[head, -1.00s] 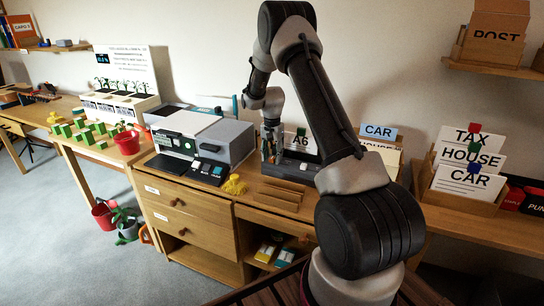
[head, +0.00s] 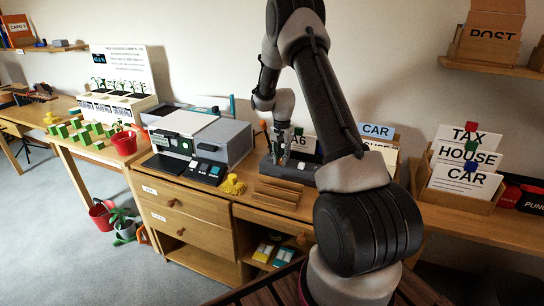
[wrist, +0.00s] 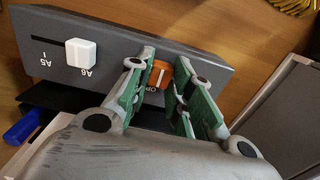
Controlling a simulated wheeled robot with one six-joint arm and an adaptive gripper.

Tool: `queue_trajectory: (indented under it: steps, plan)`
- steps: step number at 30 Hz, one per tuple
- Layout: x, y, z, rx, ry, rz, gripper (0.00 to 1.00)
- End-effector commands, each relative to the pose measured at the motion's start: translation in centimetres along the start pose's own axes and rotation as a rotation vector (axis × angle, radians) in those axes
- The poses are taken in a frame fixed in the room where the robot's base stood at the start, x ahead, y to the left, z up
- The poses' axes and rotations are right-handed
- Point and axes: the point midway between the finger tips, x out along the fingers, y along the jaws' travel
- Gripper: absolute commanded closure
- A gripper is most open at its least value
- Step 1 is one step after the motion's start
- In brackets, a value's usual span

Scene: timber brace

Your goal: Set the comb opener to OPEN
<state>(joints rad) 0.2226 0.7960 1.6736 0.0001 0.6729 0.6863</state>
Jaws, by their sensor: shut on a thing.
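The comb opener is an orange knob (wrist: 157,76) on the face of a dark grey machine (wrist: 190,57) in the wrist view. A label beginning "OP" shows partly beside it; the rest is hidden by a finger. My gripper (wrist: 164,73) has its green-padded fingers shut on the knob, one on each side. A white slider (wrist: 80,53) sits on a dark slot of the same face near the marks A5 and A6. In the head view my gripper (head: 281,158) is down at the grey machine (head: 304,173), and the knob is hidden there.
A wooden rack (head: 277,192) stands in front of the machine. A grey and white device (head: 225,140) is to the left, with a yellow item (head: 233,185) between. Card holders (head: 455,200) stand to the right. A blue object (wrist: 24,128) lies beside the machine.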

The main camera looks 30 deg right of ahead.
Motion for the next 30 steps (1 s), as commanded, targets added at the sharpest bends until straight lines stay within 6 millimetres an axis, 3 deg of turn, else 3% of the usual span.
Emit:
queue_trajectory:
  steps: [3, 12, 13, 16, 26, 30]
  plan:
    - [-0.1, 1.3, -0.1, 0.0, 0.002, -0.001, 1.0]
    - [0.0, 1.6, 0.0, -0.001, 0.0, 0.002, 1.0]
    - [0.0, 1.6, 0.0, -0.001, 0.0, 0.002, 0.73]
    - [0.0, 1.6, 0.0, 0.0, -0.001, 0.002, 0.57]
    - [-0.2, 1.5, 0.0, -0.001, 0.001, 0.0, 0.57]
    - [-1.9, 1.4, -0.1, -0.001, 0.003, -0.002, 0.57]
